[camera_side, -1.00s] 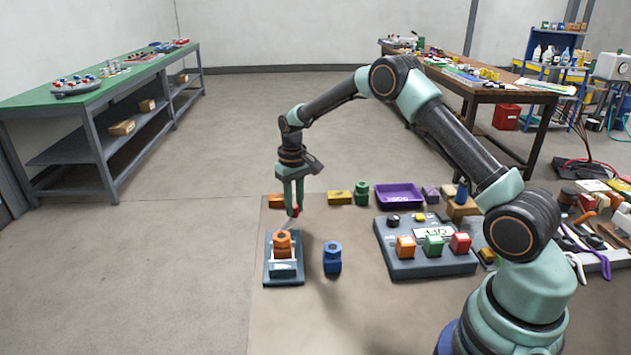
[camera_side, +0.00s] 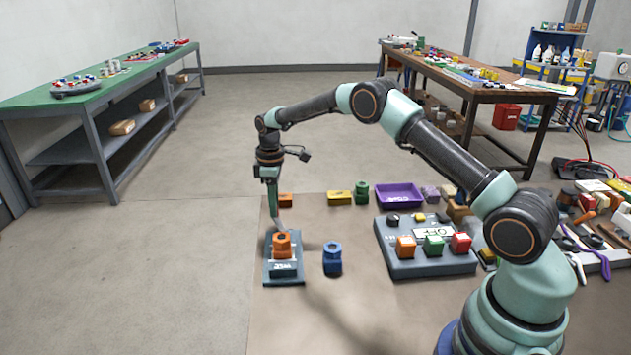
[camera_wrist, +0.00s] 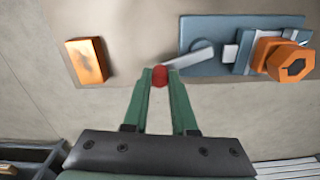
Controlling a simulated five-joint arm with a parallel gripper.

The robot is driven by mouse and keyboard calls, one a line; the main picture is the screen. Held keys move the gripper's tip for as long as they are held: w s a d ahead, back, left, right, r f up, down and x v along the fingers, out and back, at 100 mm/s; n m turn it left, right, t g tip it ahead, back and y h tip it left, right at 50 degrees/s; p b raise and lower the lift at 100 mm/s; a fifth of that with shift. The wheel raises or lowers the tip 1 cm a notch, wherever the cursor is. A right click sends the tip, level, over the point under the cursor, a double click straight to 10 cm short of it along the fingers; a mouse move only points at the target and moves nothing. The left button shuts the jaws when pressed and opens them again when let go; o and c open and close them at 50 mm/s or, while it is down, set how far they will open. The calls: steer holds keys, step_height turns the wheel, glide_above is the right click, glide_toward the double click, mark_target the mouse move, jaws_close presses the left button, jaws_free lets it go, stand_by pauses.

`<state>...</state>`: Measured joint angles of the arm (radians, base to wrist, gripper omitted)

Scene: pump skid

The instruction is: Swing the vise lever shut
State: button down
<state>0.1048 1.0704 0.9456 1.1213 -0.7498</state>
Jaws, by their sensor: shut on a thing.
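The vise is a blue-grey plate (camera_side: 284,272) near the table's left edge, and it also shows at the upper right of the wrist view (camera_wrist: 200,66). An orange nut-topped piece (camera_side: 282,245) sits between its jaws; its hex end shows in the wrist view (camera_wrist: 291,61). The grey lever (camera_wrist: 190,57) reaches out from the plate and ends in a red knob (camera_wrist: 160,75). My gripper (camera_wrist: 161,84) is shut on the red knob, with one green finger on each side. In the side view my gripper (camera_side: 273,205) is above the vise's far end, and the knob is hidden.
An orange block (camera_side: 286,200) lies just beyond my gripper. A blue nut-topped piece (camera_side: 332,258) stands right of the vise. A grey button panel (camera_side: 425,258) and a purple tray (camera_side: 399,195) are further right. The table's left edge is close.

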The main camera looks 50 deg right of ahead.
steer(key=shift+w+a+r+n, duration=0.1)
steer(key=shift+w+a+n, duration=0.1)
steer(key=shift+a+n, duration=0.35)
steer(key=shift+w+a+r+n, duration=0.1)
steer(key=shift+w+a+n, duration=0.1)
steer(key=shift+n, duration=0.65)
steer(key=shift+a, duration=0.1)
steer(key=c, duration=0.7)
jaws_free()
steer(key=shift+s+f, duration=0.1)
step_height(320, 180, up, 12)
